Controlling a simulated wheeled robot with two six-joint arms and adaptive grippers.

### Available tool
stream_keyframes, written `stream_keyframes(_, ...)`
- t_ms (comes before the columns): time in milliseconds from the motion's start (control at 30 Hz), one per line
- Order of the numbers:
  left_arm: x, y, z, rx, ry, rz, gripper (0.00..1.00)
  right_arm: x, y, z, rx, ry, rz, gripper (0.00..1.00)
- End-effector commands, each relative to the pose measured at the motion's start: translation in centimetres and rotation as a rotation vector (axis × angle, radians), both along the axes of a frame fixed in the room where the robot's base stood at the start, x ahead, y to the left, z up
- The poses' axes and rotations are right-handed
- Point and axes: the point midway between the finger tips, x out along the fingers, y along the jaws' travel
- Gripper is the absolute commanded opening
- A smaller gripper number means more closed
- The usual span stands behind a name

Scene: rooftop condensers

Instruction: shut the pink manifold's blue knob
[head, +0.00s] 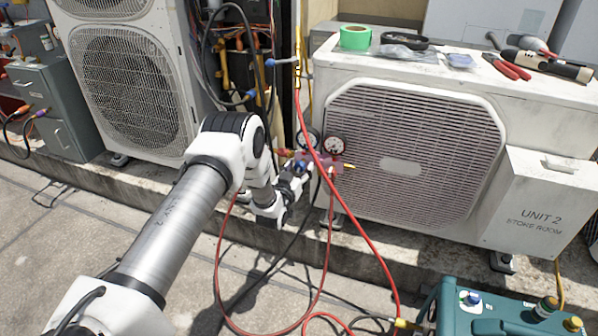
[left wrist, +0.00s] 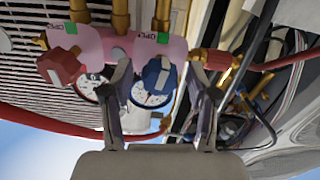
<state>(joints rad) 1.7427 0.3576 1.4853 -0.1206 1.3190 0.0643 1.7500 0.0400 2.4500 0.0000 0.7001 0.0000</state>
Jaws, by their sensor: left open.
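The pink manifold (head: 326,160) hangs in front of the Unit 2 condenser, with two round gauges (head: 333,146) above it. In the left wrist view, the manifold (left wrist: 190,47) appears upside down with a red knob (left wrist: 62,66) and a blue knob (left wrist: 159,76). Green labels sit by both knobs. My left gripper (left wrist: 160,82) is open, with one finger on each side of the blue knob; whether they touch it I cannot tell. My right gripper is out of view.
Red hoses (head: 349,205) loop down from the manifold to a teal machine (head: 505,312) at the lower right. The Unit 2 condenser (head: 420,150) stands close behind, with tape (head: 355,37) and tools on top. Another condenser (head: 128,90) stands left.

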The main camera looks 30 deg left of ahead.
Motion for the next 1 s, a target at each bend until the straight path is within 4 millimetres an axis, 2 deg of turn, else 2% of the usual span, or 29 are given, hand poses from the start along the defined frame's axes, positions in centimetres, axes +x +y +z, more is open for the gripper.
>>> stream_keyframes(133,0.0,0.0,0.1,0.0,0.0,0.0,0.59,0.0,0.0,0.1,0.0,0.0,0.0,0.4)
stream_keyframes(167,0.0,0.0,0.1,0.0,0.0,0.0,0.52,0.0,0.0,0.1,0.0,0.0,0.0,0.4)
stream_keyframes(300,0.0,0.0,0.0,0.0,0.0,0.0,0.03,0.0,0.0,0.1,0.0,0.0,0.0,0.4)
stream_keyframes(333,0.0,0.0,0.0,0.0,0.0,0.0,0.0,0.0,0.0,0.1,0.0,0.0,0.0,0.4)
stream_keyframes(700,0.0,0.0,0.1,0.025,0.006,0.0,0.0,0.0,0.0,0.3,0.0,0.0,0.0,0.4)
stream_keyframes(1000,-0.1,0.0,0.3,0.171,0.042,0.0,0.0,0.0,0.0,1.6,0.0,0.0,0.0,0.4)
